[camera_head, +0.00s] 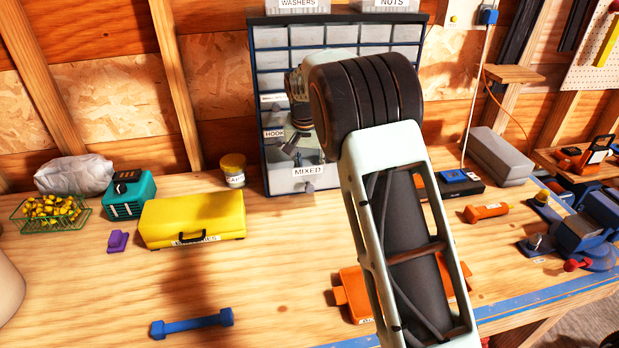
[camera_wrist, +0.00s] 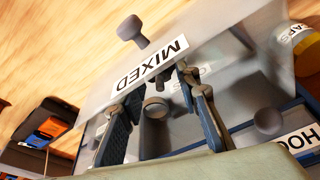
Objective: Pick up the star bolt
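My gripper (camera_wrist: 160,82) is open, its two fingers apart over the pulled-out grey drawer labelled MIXED (camera_wrist: 105,92). In the head view my gripper (camera_head: 303,146) points down at this drawer (camera_head: 285,180), at the bottom of the parts cabinet. A small round grey-brown piece (camera_wrist: 155,107) shows between the fingers in the wrist view. I cannot tell whether it is the star bolt or a knob. No star bolt can be clearly made out; the fingers and drawer front hide part of the drawer's inside.
The parts cabinet (camera_head: 270,70) stands behind the drawer, and the HOOKS drawer knob (camera_wrist: 268,122) is close by. A yellow-lidded jar (camera_head: 233,170) and yellow case (camera_head: 193,219) are left of it. A blue dumbbell-shaped piece (camera_head: 192,323) lies in front. The front-left bench is mostly clear.

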